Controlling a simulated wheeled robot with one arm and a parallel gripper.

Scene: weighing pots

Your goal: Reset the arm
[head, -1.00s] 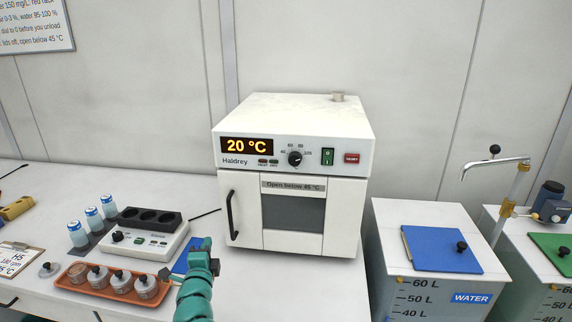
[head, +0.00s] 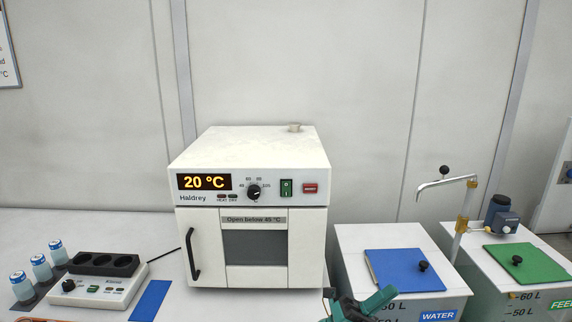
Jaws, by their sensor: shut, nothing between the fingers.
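My gripper (head: 329,295) shows at the bottom edge of the head view, right of centre, as a small dark end beside teal parts of my arm. It is shut and holds nothing that I can see. Its lower part is cut off by the frame edge. It appears in front of the lower right corner of the white oven (head: 305,245) and left of the water tank (head: 350,240). I cannot tell how far it is from either.
The oven door is closed and its display reads 20 °C. A green-lidded tank (head: 490,262) stands right, near a tap (head: 462,205).

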